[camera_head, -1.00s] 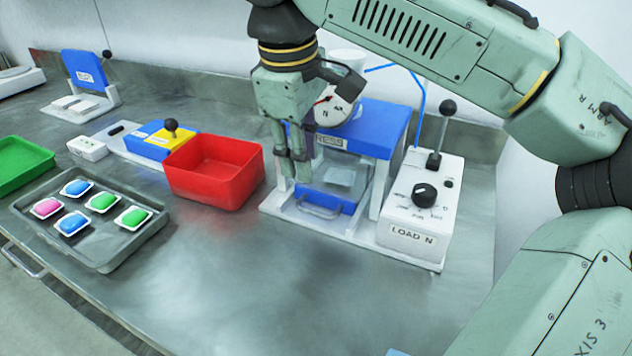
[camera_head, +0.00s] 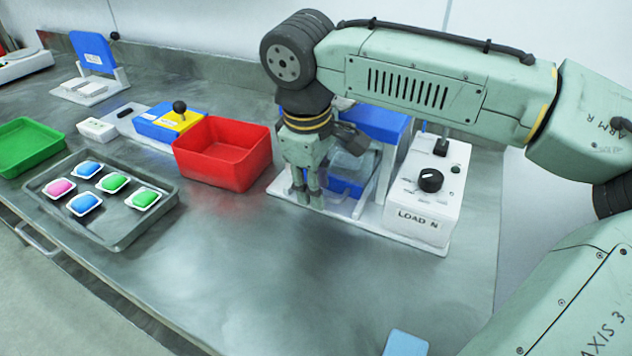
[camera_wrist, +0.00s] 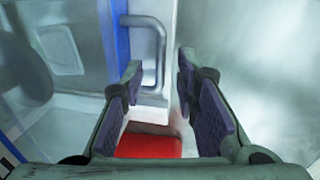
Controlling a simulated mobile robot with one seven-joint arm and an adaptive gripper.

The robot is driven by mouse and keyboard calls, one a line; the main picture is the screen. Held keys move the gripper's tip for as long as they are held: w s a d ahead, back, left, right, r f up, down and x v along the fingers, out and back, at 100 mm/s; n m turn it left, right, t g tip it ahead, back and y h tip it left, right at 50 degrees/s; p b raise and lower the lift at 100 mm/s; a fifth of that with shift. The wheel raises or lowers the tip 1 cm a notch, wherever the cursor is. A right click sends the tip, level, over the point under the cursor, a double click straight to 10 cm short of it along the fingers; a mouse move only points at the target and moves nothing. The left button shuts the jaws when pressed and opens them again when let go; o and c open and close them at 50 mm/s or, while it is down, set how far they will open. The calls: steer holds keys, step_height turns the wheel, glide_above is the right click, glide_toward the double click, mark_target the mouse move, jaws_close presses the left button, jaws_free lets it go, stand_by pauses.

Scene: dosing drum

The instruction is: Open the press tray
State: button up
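The press (camera_head: 383,122) is a blue-topped frame on a white base, largely hidden behind my arm and gripper. Its blue press tray (camera_head: 346,187) shows in part, low in the frame under a clear panel. My gripper (camera_head: 309,198) points down in front of the tray's left part. In the wrist view, the tray's blue front edge (camera_wrist: 122,40) runs along the left. Its grey U-shaped handle (camera_wrist: 160,50) sticks out from that edge. My fingers (camera_wrist: 160,72) are open and apart, with the handle lying in line with the gap. Contact cannot be told.
A red bin (camera_head: 222,152) stands close left of the press; its red also shows in the wrist view (camera_wrist: 150,145). A white control box (camera_head: 430,190) with a black knob stands right. A grey tray (camera_head: 125,232) holds several coloured pods.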

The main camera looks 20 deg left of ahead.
steer(key=shift+c, duration=0.4)
jaws_close()
stand_by(0.4)
steer(key=c, duration=0.5)
jaws_free()
steer(key=o, duration=0.6)
steer(key=shift+f, duration=0.1)
steer(key=r, duration=0.4)
steer(key=s+r, duration=0.1)
steer(key=r, duration=0.3)
steer(key=s+r, duration=0.1)
steer(key=r, duration=0.3)
steer(key=shift+a, duration=0.2)
